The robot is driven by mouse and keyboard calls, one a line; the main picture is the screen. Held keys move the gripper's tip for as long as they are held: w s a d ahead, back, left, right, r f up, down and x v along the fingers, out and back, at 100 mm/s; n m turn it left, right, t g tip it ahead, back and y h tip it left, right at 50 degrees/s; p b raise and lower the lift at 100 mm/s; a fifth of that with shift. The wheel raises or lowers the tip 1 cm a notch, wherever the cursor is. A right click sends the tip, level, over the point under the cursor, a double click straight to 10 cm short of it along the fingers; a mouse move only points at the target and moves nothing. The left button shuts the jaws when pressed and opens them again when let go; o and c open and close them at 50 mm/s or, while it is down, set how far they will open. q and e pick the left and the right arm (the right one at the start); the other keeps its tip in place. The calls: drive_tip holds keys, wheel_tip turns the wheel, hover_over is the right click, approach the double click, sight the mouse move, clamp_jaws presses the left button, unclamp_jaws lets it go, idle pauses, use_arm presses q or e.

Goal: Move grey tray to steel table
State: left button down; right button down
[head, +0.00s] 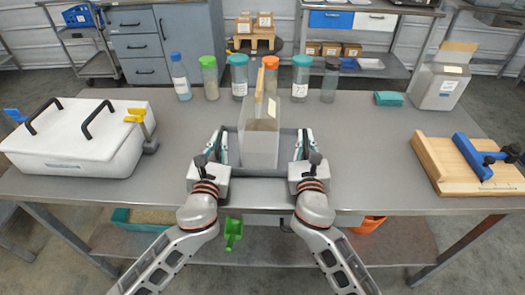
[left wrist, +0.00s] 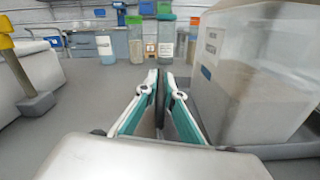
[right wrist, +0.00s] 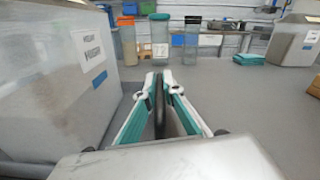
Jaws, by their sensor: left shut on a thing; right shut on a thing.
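The grey tray (head: 288,150) is at the middle of the near grey worktable (head: 365,150), with a tall open-topped grey container (head: 259,148) standing in it. My left gripper (head: 221,142) is shut on the tray's left side and my right gripper (head: 301,142) on its right side. The left wrist view shows a dark rim between the left fingers (left wrist: 160,85); the right wrist view shows the same between the right fingers (right wrist: 160,85). I cannot tell whether the tray touches the tabletop. I cannot tell which table is the steel one.
Several lidded jars (head: 239,78) stand along the back edge. A white lidded case (head: 75,145) is at left, and a wooden board with a blue clamp (head: 465,165) at right. A teal cloth (head: 389,99) and a grey carton (head: 440,85) are at back right. A bench (head: 385,10) stands behind.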

use_arm(q)
drive_tip(key=shift+r, duration=0.2)
use_arm(e)
drive_tip(key=shift+r, duration=0.15)
